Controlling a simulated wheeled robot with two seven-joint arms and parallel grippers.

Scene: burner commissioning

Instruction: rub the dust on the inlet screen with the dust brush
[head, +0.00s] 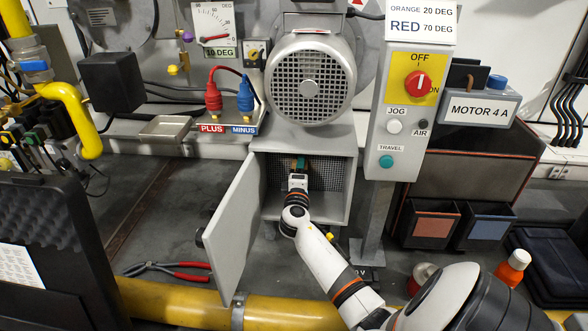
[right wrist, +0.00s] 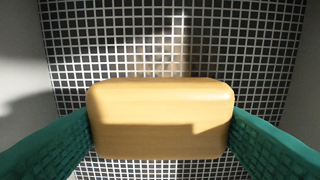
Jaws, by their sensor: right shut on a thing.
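The inlet screen (head: 331,174) is a dark mesh at the back of the open grey cabinet under the motor. In the right wrist view the screen (right wrist: 100,45) fills the background as a grid of pale wires. A faint brownish patch on it above the brush may be dust or shadow; I cannot tell. My right gripper (head: 299,166) reaches into the cabinet. Its green fingers are shut on the dust brush (right wrist: 160,105), a light wooden block seen from behind. The bristles are hidden, so contact with the screen cannot be told. My left gripper is not in view.
The cabinet door (head: 238,225) stands open to the left of my right arm. Cabinet walls are close on both sides. A switch post (head: 405,105) stands to the right. Red-handled pliers (head: 170,270) lie on the floor, and a yellow pipe (head: 275,312) runs in front.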

